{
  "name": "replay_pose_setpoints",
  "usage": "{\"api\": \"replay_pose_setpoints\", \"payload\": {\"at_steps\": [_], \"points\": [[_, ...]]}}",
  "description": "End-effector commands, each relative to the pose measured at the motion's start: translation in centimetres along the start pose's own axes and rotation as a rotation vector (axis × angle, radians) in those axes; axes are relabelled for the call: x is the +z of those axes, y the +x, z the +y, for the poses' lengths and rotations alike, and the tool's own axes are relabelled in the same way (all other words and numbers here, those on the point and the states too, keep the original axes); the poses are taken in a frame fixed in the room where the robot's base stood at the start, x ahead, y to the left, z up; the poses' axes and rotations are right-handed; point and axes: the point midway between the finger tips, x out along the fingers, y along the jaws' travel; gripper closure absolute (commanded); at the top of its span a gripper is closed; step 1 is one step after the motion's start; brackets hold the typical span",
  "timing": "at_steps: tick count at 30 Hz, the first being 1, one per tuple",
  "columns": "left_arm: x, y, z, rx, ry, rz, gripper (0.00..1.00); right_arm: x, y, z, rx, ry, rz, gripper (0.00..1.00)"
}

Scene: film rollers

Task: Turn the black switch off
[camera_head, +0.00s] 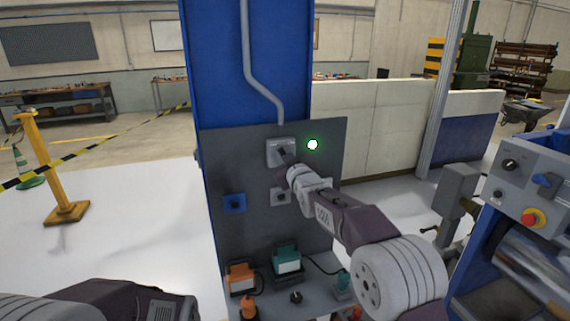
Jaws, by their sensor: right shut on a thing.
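A grey switch box (275,146) with a conduit running into its top is on the upper part of the dark panel (222,150). My right gripper (285,157) reaches it from the lower right and is shut on its black switch, which the fingers mostly hide. A round light (312,145) to the right of the box glows whitish green. Part of my left arm shows at the lower left, but its gripper is out of view.
Lower on the panel are a blue-plated knob (235,203) and a grey-plated knob (279,197), the latter close to my right arm. Orange (241,278) and teal (287,261) devices stand on the shelf below. A control box (525,180) is at right.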

Motion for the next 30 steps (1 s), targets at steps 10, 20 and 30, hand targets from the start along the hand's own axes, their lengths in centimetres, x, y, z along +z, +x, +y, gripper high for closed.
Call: {"api": "replay_pose_setpoints", "payload": {"at_steps": [10, 20, 30], "points": [[0.2, 2.4, -0.1, 0.000, 0.000, 0.000, 0.64, 0.4, 0.0, -0.6, -0.003, -0.226, -0.003, 1.00], [0.3, 3.0, -0.1, 0.000, 0.000, 0.000, 0.64, 0.3, 0.0, -0.8, -0.004, -0.319, -0.004, 1.00], [0.3, 3.0, -0.1, 0.000, 0.000, 0.000, 0.64, 0.3, 0.0, -0.8, -0.005, -0.334, -0.005, 1.00]]}}
